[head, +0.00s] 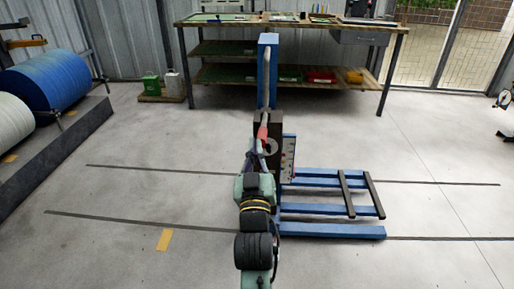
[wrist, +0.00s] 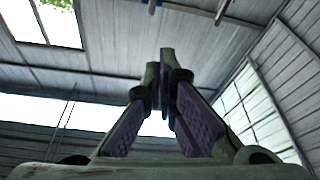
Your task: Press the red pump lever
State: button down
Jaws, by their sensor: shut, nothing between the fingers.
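The red pump lever (head: 262,132) shows in the head view, in front of the dark body of a blue lifter (head: 268,62) with a tall mast. My gripper (head: 250,158) is just below and left of the lever in the picture, and my arm hides part of the lifter's lower body. I cannot tell whether the fingers touch the lever. In the wrist view, the purple-padded fingers of my gripper (wrist: 165,62) meet at their tips with nothing between them. They point up towards the roof, and the lever is not visible there.
The lifter's blue forks (head: 335,208) with dark crossbars extend right along the floor. A workbench (head: 290,23) with shelves stands behind. Large blue (head: 52,80) and white rolls (head: 12,122) lie at the left.

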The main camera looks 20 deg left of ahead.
jog(key=p+x, duration=0.2)
jog(key=x, duration=0.6)
jog(key=shift+s+d+f+b, duration=0.1)
jog(key=shift+d+f+b, duration=0.15)
jog(key=shift+f+b, duration=0.65)
jog(key=shift+d+f+b, duration=0.2)
jog(key=shift+f+b, duration=0.4)
jog(key=shift+f, duration=0.5)
jog(key=shift+f, duration=0.1)
